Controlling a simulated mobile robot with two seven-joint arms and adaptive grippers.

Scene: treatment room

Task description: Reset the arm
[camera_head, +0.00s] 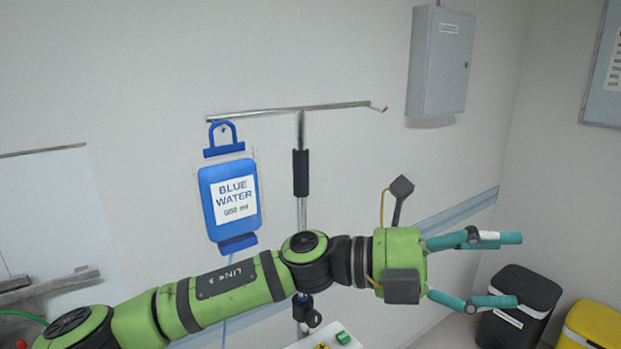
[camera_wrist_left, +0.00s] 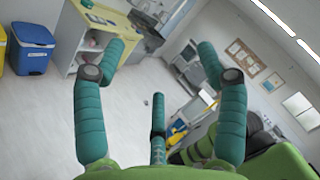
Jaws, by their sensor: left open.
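My left arm crosses the lower part of the head view from the left. Its left gripper (camera_head: 518,269) is open, with teal fingers spread apart and nothing between them. It points right, in front of the wall and clear of the stand. In the left wrist view the spread fingers (camera_wrist_left: 160,58) also frame empty space above the floor. My right gripper does not show in the head view.
A blue bag labelled "BLUE WATER" (camera_head: 213,216) hangs from the left end of a metal stand (camera_head: 270,111), behind my arm. A grey wall box (camera_head: 437,65) is upper right. Black (camera_head: 533,290) and yellow (camera_head: 592,328) bins stand lower right. Open floor (camera_wrist_left: 125,115) shows in the wrist view.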

